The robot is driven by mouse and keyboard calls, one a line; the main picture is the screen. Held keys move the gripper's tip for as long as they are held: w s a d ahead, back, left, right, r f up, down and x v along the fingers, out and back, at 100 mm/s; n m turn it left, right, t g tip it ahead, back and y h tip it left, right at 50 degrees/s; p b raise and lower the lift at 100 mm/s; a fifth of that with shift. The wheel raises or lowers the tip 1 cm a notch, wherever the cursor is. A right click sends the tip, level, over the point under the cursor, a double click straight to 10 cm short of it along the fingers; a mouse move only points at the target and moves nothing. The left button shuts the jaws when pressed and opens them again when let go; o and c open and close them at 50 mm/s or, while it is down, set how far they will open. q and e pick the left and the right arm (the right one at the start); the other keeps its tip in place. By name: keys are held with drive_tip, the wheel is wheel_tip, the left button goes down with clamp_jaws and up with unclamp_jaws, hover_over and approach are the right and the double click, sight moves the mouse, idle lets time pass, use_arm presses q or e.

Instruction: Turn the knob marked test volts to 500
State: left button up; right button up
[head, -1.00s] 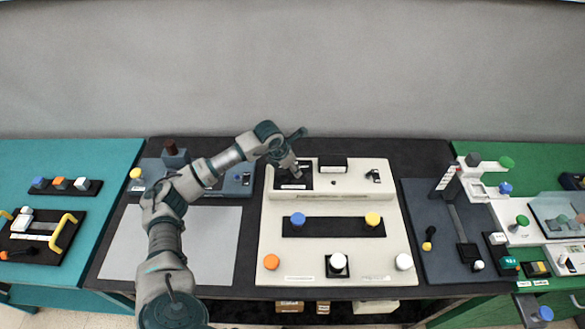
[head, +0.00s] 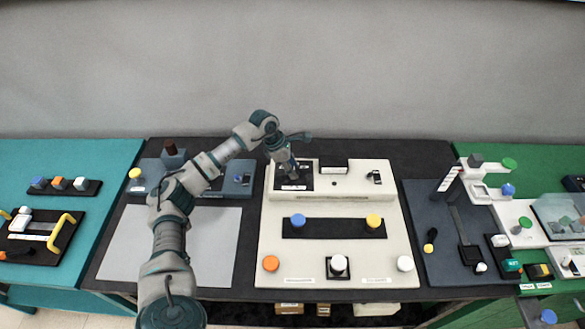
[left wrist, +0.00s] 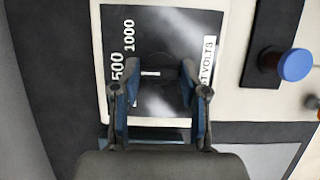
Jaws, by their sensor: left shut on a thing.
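The test volts knob (left wrist: 165,72) is dark and sits on a black dial plate (left wrist: 160,25) with white numbers 500 and 1000 and a label ending in VOLTS. A short white line on the knob lies between my fingers, roughly level with the 500 in the left wrist view. My left gripper (left wrist: 159,88) is shut on the knob, one finger on each side. In the head view my left gripper (head: 290,172) comes down on the same plate (head: 307,177) at the back left of the cream panel, hiding the knob. My right gripper is not in view.
The cream panel (head: 345,258) also carries a blue knob (head: 298,220), a yellow knob (head: 374,220), an orange knob (head: 271,263) and white knobs. A dark block (head: 333,166) and a small switch (head: 374,177) stand to the right of the plate.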

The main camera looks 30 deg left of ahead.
use_arm(q)
drive_tip(key=shift+a, duration=0.1)
idle(0.3)
drive_tip(key=o, duration=1.1)
drive_tip(key=shift+o, duration=0.2)
drive_tip(key=v, duration=1.1)
drive_tip(key=shift+a+r, duration=0.3)
